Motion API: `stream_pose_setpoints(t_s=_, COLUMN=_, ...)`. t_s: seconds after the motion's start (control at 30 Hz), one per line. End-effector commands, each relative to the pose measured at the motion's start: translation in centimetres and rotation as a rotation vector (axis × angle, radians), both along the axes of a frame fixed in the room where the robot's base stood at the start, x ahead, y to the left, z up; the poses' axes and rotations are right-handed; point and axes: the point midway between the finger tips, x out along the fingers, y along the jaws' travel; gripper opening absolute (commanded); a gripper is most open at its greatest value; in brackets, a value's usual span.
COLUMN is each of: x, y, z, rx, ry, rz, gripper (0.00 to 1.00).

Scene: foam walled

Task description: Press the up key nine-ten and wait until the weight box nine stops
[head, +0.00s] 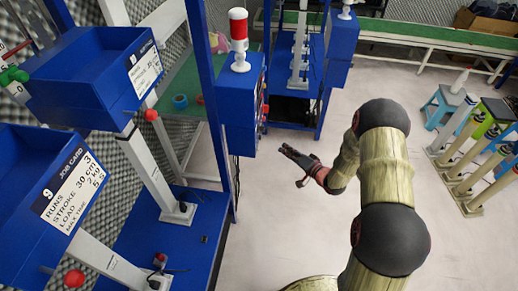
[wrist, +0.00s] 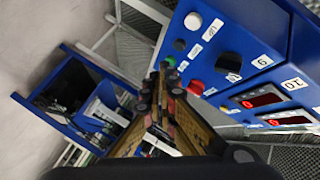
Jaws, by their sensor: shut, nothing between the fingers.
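Weight box nine (head: 45,205) is a blue open box with a job card marked 9, at the lower left of the head view, on a slanted grey cylinder. The blue control box (head: 237,105) stands right of it. In the wrist view its panel (wrist: 228,62) carries a white key (wrist: 193,21), a green key (wrist: 194,51), a red key (wrist: 196,87) and black knobs.
A second blue weight box (head: 85,70) sits behind box nine. Two red displays (wrist: 258,100) marked 9 and 10 appear to read 0. A red-white beacon (head: 239,38) tops the control box. Blue rack posts stand close by. Floor (head: 270,205) around my arm is clear.

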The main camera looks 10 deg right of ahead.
Motion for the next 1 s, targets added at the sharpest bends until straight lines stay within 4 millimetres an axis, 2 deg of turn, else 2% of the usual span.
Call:
stream_pose_setpoints(t_s=0.3, x=1.3, y=4.2, z=-0.1, rx=-0.001, ry=0.001, rz=0.003, gripper=0.00)
stream_pose_setpoints(t_s=0.5, x=1.9, y=5.9, z=0.0, rx=0.000, ry=0.001, rz=0.001, gripper=0.00)
stream_pose_setpoints(t_s=0.7, x=2.1, y=6.5, z=0.0, rx=0.000, ry=0.000, rz=0.000, gripper=0.00)
stream_pose_setpoints(t_s=1.0, x=2.1, y=6.5, z=0.0, rx=-0.001, ry=0.001, rz=-0.001, gripper=0.00)
